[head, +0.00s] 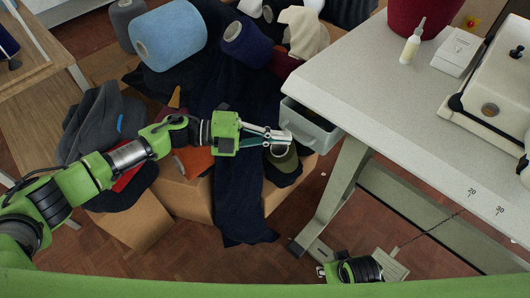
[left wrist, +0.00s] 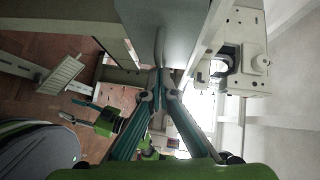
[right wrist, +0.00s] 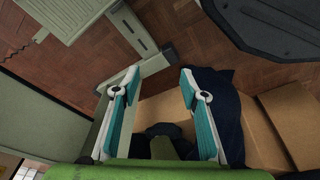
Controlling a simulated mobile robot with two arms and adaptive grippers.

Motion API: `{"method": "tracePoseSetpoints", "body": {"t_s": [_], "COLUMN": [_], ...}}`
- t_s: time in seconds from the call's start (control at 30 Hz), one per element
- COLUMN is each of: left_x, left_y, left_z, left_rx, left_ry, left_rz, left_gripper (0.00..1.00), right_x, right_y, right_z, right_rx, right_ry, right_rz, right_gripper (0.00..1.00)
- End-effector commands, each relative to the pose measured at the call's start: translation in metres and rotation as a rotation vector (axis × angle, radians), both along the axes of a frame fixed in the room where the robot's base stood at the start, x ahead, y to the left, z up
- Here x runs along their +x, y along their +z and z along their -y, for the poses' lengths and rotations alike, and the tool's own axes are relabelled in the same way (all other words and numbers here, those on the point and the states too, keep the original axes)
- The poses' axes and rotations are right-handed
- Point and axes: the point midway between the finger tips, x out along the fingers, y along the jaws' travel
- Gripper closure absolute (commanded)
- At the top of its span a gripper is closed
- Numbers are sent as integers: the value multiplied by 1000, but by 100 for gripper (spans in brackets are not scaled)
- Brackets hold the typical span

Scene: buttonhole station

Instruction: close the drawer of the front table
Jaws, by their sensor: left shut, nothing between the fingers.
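The front table (head: 390,95) has a pale speckled top and fills the right of the head view. Its grey-green drawer (head: 313,128) sticks out from under the table's left end, so it is open. My left gripper (head: 284,138) is shut and empty, with its tips at the drawer's outer front. In the left wrist view the shut fingertips (left wrist: 161,88) are close to a grey panel with a handle-like strip; I cannot tell whether they touch. My right gripper (right wrist: 158,78) is open and empty in the right wrist view, low near the table's leg.
A heap of dark cloth and yarn cones, including a light-blue cone (head: 168,36), lies on cardboard boxes left of the drawer. A wooden table (head: 35,95) stands at far left. A white machine (head: 495,90) and a glue bottle (head: 412,42) are on the front table.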

Motion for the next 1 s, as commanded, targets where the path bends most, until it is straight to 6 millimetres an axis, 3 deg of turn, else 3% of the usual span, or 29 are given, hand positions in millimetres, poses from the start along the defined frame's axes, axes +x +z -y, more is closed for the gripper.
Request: {"method": "tracePoseSetpoints", "body": {"t_s": [0.3, 0.5, 0.7, 1.0], "left_x": [34, 46, 51, 53], "left_y": [-3, -2, -1, 1], "left_z": [32, 42, 46, 47], "left_rx": [0, 0, 0, -1], "left_ry": [1, 1, 1, 6], "left_rz": [2, 1, 0, 3], "left_gripper": [100, 100, 100, 100], "right_x": [9, 5, 3, 3], "right_y": [69, 98, 111, 114], "right_z": [1, 2, 2, 2], "right_rx": [2, 3, 2, 2], "right_ry": [-6, -9, -10, -10], "right_rz": [41, 55, 60, 60], "right_gripper": [60, 60, 60, 60]}}
